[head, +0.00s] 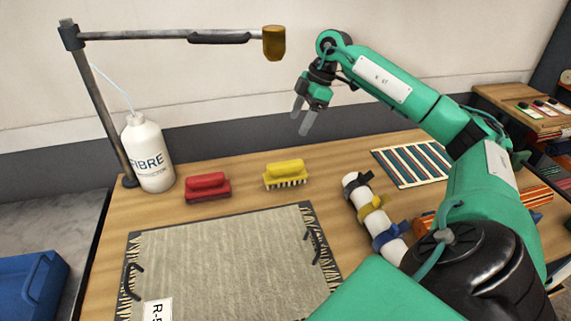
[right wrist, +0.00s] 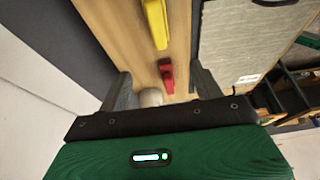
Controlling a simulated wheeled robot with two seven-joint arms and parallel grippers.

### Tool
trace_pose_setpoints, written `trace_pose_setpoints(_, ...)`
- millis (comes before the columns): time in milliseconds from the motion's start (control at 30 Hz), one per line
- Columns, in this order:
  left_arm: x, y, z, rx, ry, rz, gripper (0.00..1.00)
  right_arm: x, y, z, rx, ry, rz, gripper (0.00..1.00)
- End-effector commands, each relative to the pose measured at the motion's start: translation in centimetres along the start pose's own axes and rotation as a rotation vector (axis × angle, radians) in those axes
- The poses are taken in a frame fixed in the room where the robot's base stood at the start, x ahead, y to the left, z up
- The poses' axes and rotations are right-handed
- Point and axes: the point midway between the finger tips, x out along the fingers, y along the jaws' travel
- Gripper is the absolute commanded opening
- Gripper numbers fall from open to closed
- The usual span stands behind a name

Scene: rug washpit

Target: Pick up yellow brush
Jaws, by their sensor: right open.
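The yellow brush (head: 286,174) lies bristles down on the wooden table, right of a red brush (head: 207,187). My right gripper (head: 301,116) is open and empty, raised above the table behind and slightly right of the yellow brush, apart from it. In the right wrist view the yellow brush (right wrist: 155,20) shows at the top, beyond the fingertips, and the red brush (right wrist: 167,76) shows between the open fingers (right wrist: 163,88). My left gripper is not in view.
A white FIBRE bottle (head: 148,152) and a lamp post (head: 100,110) stand at the table's left. A rug sample (head: 225,262) lies in front of the brushes. A white roll with straps (head: 376,217) and a striped mat (head: 414,163) lie to the right. A blue bin (head: 32,290) is far left.

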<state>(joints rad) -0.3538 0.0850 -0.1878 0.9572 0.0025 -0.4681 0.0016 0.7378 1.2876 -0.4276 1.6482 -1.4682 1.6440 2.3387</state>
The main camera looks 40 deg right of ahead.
Motion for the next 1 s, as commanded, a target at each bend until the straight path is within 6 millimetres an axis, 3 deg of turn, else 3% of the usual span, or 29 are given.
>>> trace_pose_setpoints(267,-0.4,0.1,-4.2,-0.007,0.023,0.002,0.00,2.8,0.0,1.2,0.000,0.000,0.000,0.66)
trace_pose_setpoints(500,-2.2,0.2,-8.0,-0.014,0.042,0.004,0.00,5.1,0.0,2.1,0.000,0.000,0.000,0.66)
trace_pose_setpoints(733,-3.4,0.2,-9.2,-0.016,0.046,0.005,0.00,6.5,0.0,2.3,0.000,0.000,-0.001,0.66)
trace_pose_setpoints(1000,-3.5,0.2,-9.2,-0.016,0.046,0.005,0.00,11.7,-0.1,2.2,0.000,0.000,-0.004,0.66)
